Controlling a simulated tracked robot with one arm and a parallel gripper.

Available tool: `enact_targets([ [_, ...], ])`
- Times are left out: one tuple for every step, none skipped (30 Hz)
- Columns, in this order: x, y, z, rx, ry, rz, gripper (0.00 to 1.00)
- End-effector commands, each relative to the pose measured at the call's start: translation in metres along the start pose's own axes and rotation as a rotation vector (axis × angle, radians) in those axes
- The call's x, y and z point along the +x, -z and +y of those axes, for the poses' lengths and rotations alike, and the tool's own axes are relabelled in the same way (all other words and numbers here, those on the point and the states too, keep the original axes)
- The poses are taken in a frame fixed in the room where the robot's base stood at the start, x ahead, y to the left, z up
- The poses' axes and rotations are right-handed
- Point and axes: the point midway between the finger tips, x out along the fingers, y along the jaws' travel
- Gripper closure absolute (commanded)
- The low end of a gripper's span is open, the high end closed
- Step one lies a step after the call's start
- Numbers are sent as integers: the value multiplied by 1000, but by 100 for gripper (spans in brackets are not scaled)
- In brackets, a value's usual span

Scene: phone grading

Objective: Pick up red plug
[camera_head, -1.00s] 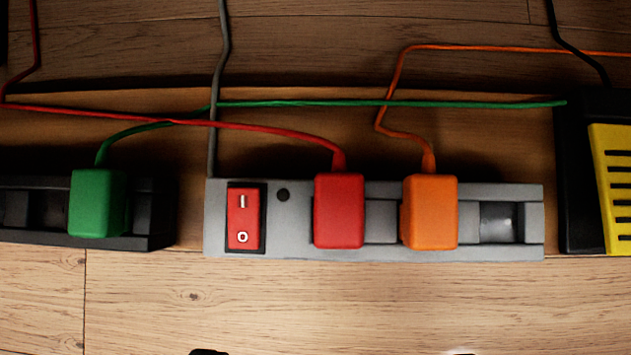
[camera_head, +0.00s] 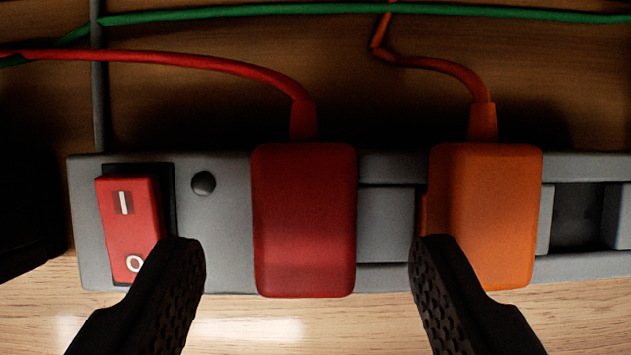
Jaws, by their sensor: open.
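The red plug (camera_head: 304,222) sits in the grey power strip (camera_head: 226,240), with its red cable leaving from the top and running left. My gripper (camera_head: 307,248) is open. Its two black fingers reach in from the bottom of the view, one on each side of the red plug, with visible gaps and nothing held. The left fingertip overlaps the lower right of the red switch in the picture. The right fingertip overlaps the lower left of the orange plug. I cannot tell how far the fingertips are above the strip.
The orange plug (camera_head: 487,215) sits in the strip to the right of the red one. A red rocker switch (camera_head: 128,225) and a round black button (camera_head: 203,183) are on the left. A green cable (camera_head: 250,12) crosses behind. An empty socket (camera_head: 577,217) is at far right.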

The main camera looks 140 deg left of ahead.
Motion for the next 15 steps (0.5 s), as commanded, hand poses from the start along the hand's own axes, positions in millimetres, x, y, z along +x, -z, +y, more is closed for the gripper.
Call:
enact_targets([
  [12,-2,1,-1,0,0,44],
  [15,-2,1,-1,0,1,44],
  [20,0,0,-2,1,4,44],
  [22,0,0,-2,1,5,44],
  [24,1,0,-1,2,6,44],
  [26,1,0,-1,2,6,44],
  [26,1,0,-1,1,5,44],
  [26,1,0,-1,1,5,44],
  [26,2,0,-1,1,5,44],
  [26,2,0,-1,1,5,44],
  [25,1,0,-1,1,4,44],
  [25,2,0,-1,1,4,44],
  [25,1,0,-1,1,4,46],
  [25,1,0,-1,1,4,55],
  [25,1,0,-1,1,4,66],
])
